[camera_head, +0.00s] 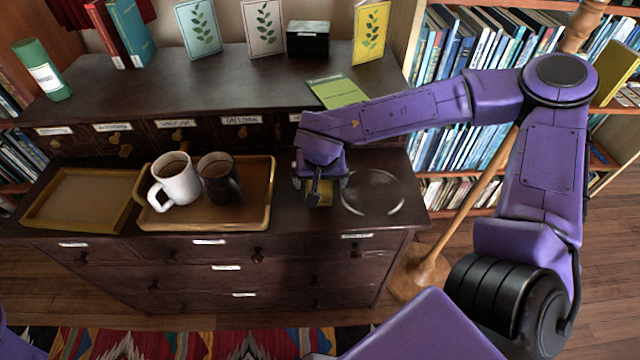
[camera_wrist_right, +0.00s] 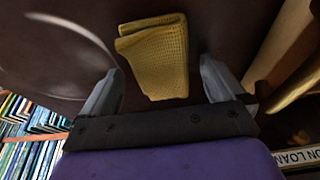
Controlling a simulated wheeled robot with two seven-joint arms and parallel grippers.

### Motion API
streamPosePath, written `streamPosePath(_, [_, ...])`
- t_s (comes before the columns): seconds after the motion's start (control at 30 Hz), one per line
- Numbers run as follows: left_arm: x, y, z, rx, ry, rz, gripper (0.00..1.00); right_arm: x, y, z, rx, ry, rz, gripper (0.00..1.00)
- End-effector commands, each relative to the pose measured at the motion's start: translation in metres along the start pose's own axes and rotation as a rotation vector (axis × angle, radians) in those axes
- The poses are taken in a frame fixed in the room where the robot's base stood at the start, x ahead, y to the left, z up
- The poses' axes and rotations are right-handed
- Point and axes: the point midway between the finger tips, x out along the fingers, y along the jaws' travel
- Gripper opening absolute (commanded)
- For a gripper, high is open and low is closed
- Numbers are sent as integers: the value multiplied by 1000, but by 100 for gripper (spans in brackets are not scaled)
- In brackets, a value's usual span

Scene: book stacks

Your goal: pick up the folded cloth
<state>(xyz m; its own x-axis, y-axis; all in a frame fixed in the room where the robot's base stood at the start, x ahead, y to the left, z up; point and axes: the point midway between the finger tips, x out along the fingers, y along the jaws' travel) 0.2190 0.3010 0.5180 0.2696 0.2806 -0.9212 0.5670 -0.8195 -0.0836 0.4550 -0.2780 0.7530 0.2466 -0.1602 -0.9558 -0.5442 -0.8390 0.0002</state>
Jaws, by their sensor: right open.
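The folded cloth is yellow with a waffle-like weave. In the right wrist view the cloth (camera_wrist_right: 158,55) lies on the dark cabinet top, just ahead of and between the two fingers. In the head view only a small yellow part of the cloth (camera_head: 325,193) shows beneath my right gripper. My right gripper (camera_head: 318,198) points down over it, and in the wrist view the right gripper (camera_wrist_right: 160,85) is open with nothing held. I cannot tell the exact height between fingertips and cloth. My left gripper is not in view.
A wooden tray (camera_head: 262,206) with a white mug (camera_head: 178,184) and a dark mug (camera_head: 222,186) stands left of my right gripper. An empty tray (camera_head: 50,222) is farther left. A pale ring mark (camera_head: 372,207) lies right of it. A raised drawer unit (camera_head: 200,85) stands behind.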

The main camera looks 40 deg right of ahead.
Motion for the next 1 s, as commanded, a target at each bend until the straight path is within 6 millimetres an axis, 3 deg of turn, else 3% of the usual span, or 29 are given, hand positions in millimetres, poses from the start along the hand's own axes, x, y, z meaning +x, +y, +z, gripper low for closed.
streamPosePath(0.13, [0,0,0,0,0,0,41,-1,-1,0,-1,1,0,96])
streamPosePath(0.17, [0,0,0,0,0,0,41,-1,-1,0,-1,1,-1,89])
streamPosePath(0.3, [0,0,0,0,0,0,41,-1,-1,0,-2,1,-1,44])
streamPosePath(0.33, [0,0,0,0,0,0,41,-1,-1,0,-2,1,-1,37])
streamPosePath(0.73, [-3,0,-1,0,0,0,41,-9,-1,-3,-1,3,-2,36])
streamPosePath(0.9, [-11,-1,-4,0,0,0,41,-36,-2,-12,0,5,-3,36])
streamPosePath(1.0, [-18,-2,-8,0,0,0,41,-64,9,-1,-1,5,-6,36])
